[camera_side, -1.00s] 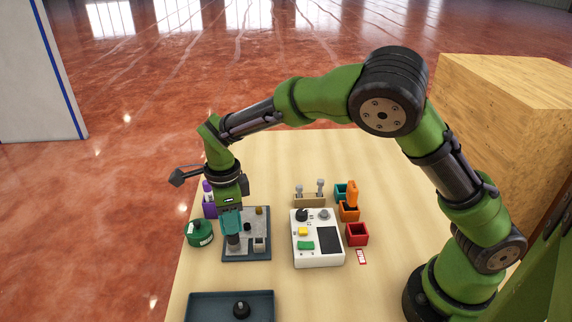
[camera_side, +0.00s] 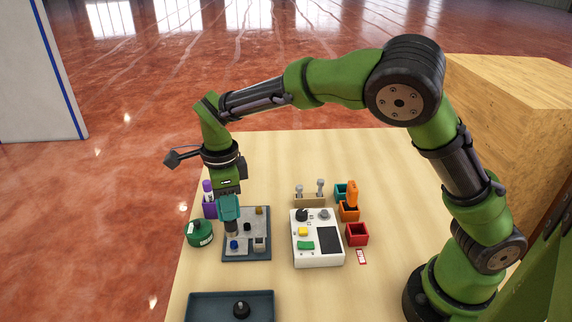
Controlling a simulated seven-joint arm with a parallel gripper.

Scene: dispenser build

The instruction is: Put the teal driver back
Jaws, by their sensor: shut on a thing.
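My gripper (camera_side: 228,194) is shut on the teal driver (camera_side: 229,208) and holds it upright above the left part of the dark plate (camera_side: 264,218). The driver's dark lower end (camera_side: 231,228) points down toward the plate. Just below it a blue piece (camera_side: 234,245) shows on the plate; I cannot tell for sure how far the tip is above it. The teal holder (camera_side: 340,190) stands to the right, behind the orange holder (camera_side: 348,213), and no driver shows in it.
An orange driver (camera_side: 352,192) stands in the orange holder. A red holder (camera_side: 357,234) is in front. A purple driver holder (camera_side: 209,210) and a green round container (camera_side: 200,233) are at left. The white control box (camera_side: 318,258) and rack (camera_side: 310,200) lie between plate and holders.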

